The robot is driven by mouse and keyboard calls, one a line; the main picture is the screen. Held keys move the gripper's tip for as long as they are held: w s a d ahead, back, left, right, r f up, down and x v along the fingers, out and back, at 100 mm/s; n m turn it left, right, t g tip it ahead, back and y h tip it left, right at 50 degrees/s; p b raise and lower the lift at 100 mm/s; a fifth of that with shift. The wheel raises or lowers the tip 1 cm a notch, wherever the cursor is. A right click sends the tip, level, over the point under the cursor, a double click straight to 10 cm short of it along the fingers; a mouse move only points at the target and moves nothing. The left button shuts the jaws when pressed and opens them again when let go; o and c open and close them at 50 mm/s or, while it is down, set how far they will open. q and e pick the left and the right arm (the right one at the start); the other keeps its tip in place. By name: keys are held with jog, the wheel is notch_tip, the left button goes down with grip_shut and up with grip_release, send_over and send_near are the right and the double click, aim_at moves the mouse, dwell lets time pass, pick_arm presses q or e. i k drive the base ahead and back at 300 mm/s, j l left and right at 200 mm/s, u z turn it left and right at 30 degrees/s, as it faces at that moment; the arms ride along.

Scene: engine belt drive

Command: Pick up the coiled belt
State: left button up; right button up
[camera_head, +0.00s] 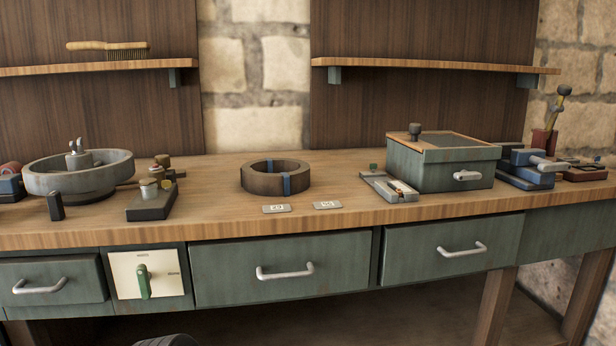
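The coiled belt (262,180) is a thick brown ring with blue bands around it. It lies flat on the wooden workbench (330,215), near the middle, behind two small label plates. Nothing touches it from above, and its near side is in full view. Neither my left nor my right gripper shows in the head view.
A grey round basin (80,180) and a small block with metal parts (152,205) stand left of the belt. A small tray (388,187) and a green box (440,170) stand to the right. Shelves (435,65) hang above. The bench around the belt is mostly clear.

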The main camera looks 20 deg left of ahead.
aim_at(267, 177)
jog(key=z, duration=1.6)
jog(key=k+j, duration=1.15)
jog(key=j, duration=0.2)
